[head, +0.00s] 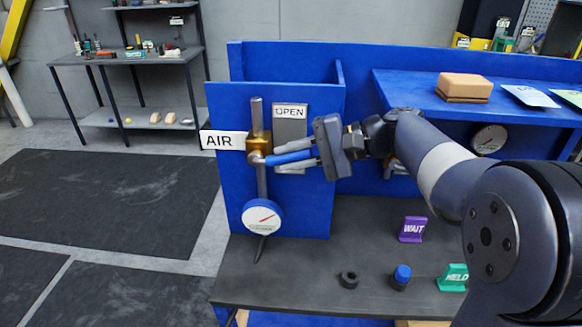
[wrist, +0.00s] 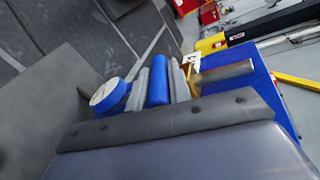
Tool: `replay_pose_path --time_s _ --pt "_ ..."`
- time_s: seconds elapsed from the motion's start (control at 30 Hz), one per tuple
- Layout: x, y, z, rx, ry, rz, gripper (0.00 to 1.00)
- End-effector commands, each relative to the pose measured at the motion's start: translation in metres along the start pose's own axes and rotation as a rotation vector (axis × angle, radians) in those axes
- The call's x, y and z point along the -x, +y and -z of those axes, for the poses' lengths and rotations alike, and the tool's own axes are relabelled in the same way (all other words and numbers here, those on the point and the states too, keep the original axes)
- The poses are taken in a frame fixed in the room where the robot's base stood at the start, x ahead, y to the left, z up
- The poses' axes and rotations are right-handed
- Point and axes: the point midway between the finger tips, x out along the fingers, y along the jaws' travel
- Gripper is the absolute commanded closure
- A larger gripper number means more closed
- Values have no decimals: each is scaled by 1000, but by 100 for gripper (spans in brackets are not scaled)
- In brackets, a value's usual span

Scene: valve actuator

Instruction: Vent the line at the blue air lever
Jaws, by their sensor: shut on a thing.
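The blue air lever (head: 287,158) sticks out to the right from a brass valve (head: 259,143) on a vertical grey pipe, beside the white AIR label (head: 222,141). It lies close to level, tipped slightly. My gripper (head: 296,154) comes in from the right and is shut on the lever, one finger above it and one below. In the wrist view the blue lever (wrist: 158,80) lies between my two grey fingers. A round gauge (head: 262,217) with a red needle sits on the pipe below the valve; its reading is too small to tell.
An OPEN plate (head: 290,124) is on the blue panel (head: 318,205) behind my gripper. A purple WAIT sign (head: 412,229), a green HELD sign (head: 453,278), a blue-capped part (head: 401,277) and a black ring (head: 348,280) stand on the dark bench. The blue shelf holds a tan block (head: 465,86).

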Motion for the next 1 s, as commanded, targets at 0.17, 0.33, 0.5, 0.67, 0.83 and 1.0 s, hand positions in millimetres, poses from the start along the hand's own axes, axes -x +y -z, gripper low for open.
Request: replay_pose_path --time_s 0.17,0.33,0.5,0.67,0.83,1.0 --pt "-3 18 6 -2 -32 133 100" --pt "-4 23 7 -2 -58 226 100" --pt "-4 25 7 -2 -75 286 100" --pt "-5 25 7 -2 -83 314 100" --pt "-5 25 7 -2 -86 325 100" --pt "-5 25 7 -4 -88 325 100"
